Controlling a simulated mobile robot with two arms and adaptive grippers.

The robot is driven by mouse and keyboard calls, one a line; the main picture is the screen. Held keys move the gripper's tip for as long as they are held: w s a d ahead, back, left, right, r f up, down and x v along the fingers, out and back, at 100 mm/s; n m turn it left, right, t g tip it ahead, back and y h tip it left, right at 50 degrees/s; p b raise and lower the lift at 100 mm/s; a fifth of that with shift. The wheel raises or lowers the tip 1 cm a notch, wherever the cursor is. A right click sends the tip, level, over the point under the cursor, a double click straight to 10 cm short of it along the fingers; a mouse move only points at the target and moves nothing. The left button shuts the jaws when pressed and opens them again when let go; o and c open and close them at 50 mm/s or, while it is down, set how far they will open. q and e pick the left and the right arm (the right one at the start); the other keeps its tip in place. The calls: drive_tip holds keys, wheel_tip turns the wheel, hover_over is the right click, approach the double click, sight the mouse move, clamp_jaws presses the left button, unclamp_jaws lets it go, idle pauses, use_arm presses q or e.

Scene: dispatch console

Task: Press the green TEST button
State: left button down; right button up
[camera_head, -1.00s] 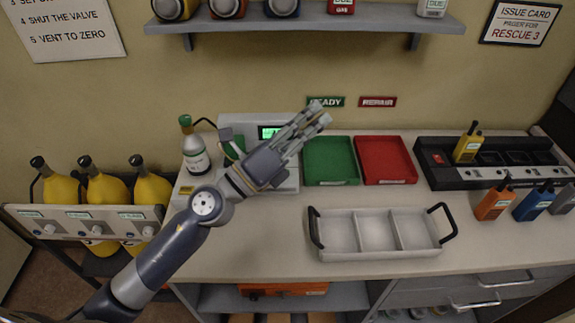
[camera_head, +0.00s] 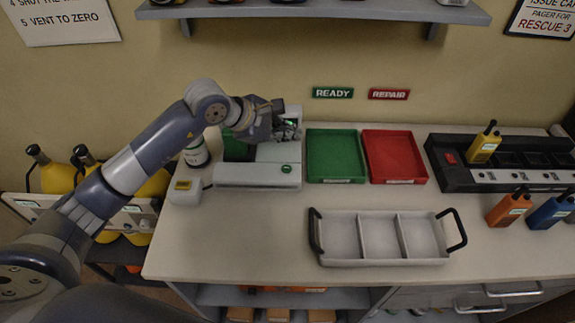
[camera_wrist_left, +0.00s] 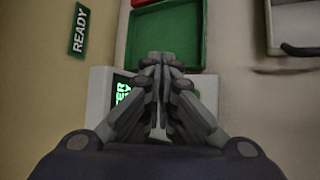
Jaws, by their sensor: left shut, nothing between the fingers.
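The white test device (camera_head: 258,178) stands on the counter at centre left, with a small green button (camera_head: 286,168) on its front right part. I take this for the TEST button; its label is too small to read. My left gripper (camera_head: 289,129) is shut and empty, above and behind the button at the device's upright display part, apart from the button. In the left wrist view the closed fingers (camera_wrist_left: 160,62) cover the middle of the device, whose lit green display (camera_wrist_left: 122,90) shows beside them.
A green tray (camera_head: 334,181) and a red tray (camera_head: 397,182) lie right of the device. A grey three-compartment tray (camera_head: 385,259) sits in front. A black charger (camera_head: 480,187) is at far right.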

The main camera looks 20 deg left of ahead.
idle(0.3)
use_arm(q)
drive_tip(key=b, duration=0.4)
hover_over(288, 171)
wheel_tip(288, 171, down, 8)
drive_tip(key=shift+r, duration=0.1)
drive_tip(key=shift+f+b, duration=0.5)
drive_tip(key=shift+b, duration=0.05)
drive_tip(key=shift+f, duration=0.1)
idle(0.8)
drive_tip(key=shift+f+b, duration=0.3)
drive_tip(key=shift+b, duration=0.3)
drive_tip(key=shift+f+b, duration=0.45)
drive_tip(key=shift+b, duration=0.2)
idle(0.4)
idle(0.3)
drive_tip(key=shift+r+p, duration=0.3)
drive_tip(key=shift+r, duration=0.5)
